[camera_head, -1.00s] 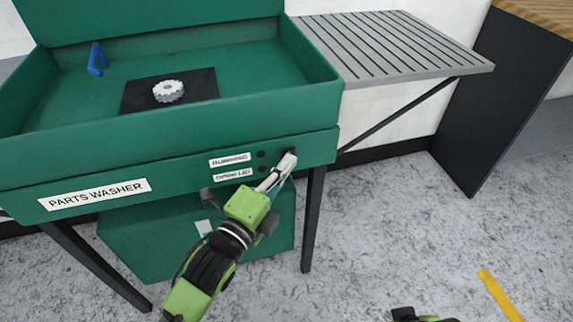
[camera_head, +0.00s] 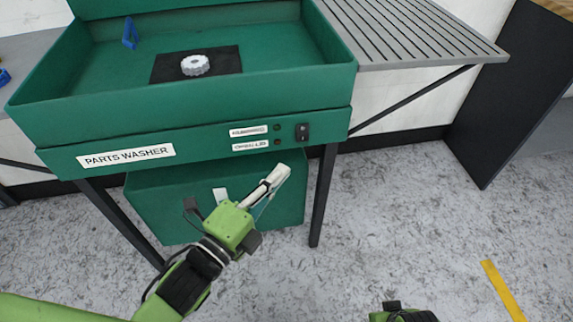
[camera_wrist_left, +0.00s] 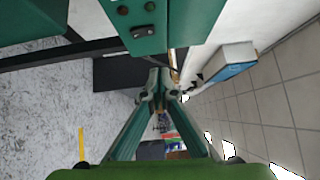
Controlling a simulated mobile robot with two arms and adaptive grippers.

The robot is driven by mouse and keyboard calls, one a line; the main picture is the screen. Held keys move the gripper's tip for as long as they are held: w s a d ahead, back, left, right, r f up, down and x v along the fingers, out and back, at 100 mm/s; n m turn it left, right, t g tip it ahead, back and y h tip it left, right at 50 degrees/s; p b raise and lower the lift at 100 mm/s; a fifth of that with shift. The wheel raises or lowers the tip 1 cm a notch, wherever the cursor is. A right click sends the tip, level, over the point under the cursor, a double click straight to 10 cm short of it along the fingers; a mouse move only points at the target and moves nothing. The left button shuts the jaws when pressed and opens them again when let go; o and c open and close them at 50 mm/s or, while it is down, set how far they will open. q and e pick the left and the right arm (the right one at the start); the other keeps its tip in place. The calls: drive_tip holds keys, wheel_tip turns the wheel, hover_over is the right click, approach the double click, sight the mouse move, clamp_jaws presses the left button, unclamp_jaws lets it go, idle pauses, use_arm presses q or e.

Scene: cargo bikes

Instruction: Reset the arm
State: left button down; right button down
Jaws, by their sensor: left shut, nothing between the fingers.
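My left gripper (camera_head: 277,176) is shut and empty. It is in front of the green lower box of the parts washer (camera_head: 222,139), below and left of the black rocker switch (camera_head: 302,132), and apart from it in the head view. In the left wrist view its fingers (camera_wrist_left: 158,84) meet at the tips with nothing between them. A green and black part of my right arm (camera_head: 402,314) shows at the bottom edge of the head view; its fingers cannot be made out.
A white gear (camera_head: 195,65) rests on a black mat in the washer basin, with a blue object (camera_head: 130,34) at the back left. A slatted grey shelf (camera_head: 415,35) extends right. A dark panel (camera_head: 503,95) stands further right. The floor between is clear.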

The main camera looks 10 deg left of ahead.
use_arm(q)
drive_tip(key=shift+s+a, duration=0.1)
drive_tip(key=shift+s, duration=0.05)
idle(0.4)
